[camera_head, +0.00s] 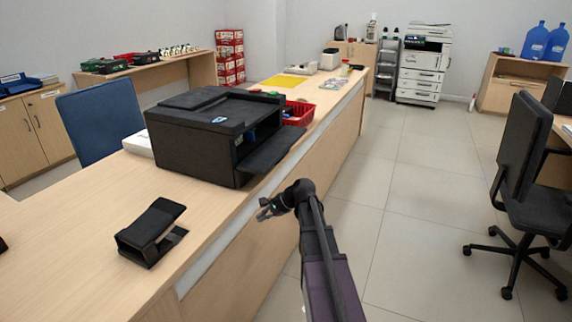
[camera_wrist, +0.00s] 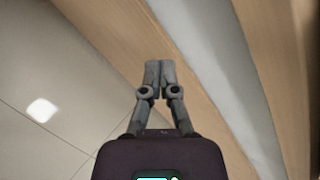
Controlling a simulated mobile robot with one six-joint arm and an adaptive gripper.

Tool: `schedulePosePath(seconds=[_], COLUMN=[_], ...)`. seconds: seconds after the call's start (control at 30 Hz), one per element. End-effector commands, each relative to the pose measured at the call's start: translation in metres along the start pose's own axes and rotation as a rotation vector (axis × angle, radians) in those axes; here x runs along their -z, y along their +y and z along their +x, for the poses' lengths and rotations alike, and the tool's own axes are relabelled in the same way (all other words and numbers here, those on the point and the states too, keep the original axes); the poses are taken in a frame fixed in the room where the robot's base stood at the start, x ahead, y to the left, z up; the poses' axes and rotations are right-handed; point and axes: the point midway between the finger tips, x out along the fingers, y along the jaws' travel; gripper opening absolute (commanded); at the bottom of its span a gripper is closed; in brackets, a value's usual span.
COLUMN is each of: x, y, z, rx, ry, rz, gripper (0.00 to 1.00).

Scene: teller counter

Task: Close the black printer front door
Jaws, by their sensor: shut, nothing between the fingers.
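The black printer (camera_head: 205,138) stands on the wooden counter in the head view. Its front door (camera_head: 271,153) is folded down and open, sticking out towards the counter's aisle edge. My gripper (camera_head: 262,210) is beside the counter's aisle side, nearer to me than the door and apart from it. In the wrist view my gripper (camera_wrist: 158,68) has its fingertips together with nothing between them. The printer is not in the wrist view, which shows the counter's side panel and floor.
A black stand (camera_head: 150,232) is on the counter in front of the printer. A red basket (camera_head: 299,113) sits just behind the door. A black office chair (camera_head: 524,170) is at the right. The tiled aisle floor (camera_head: 420,210) is clear.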

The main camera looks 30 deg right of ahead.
Motion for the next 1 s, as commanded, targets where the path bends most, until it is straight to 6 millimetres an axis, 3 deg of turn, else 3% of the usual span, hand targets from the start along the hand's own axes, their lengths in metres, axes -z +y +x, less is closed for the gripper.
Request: schedulePosePath(seconds=[0.03, 0.3, 0.5, 0.6, 0.73, 1.0], x=[0.016, 0.078, 0.117, 0.128, 0.134, 0.135], y=[-0.014, -0.065, -0.087, -0.093, -0.096, -0.096], z=[-0.011, -0.083, -0.137, -0.154, -0.165, -0.167], rx=[0.046, 0.283, 0.409, 0.444, 0.465, 0.466], ry=[-0.020, -0.196, -0.338, -0.388, -0.421, -0.426], rz=[0.080, 0.512, 0.754, 0.825, 0.869, 0.875], gripper=[0.00, 0.00, 0.00, 0.00, 0.00, 0.00])
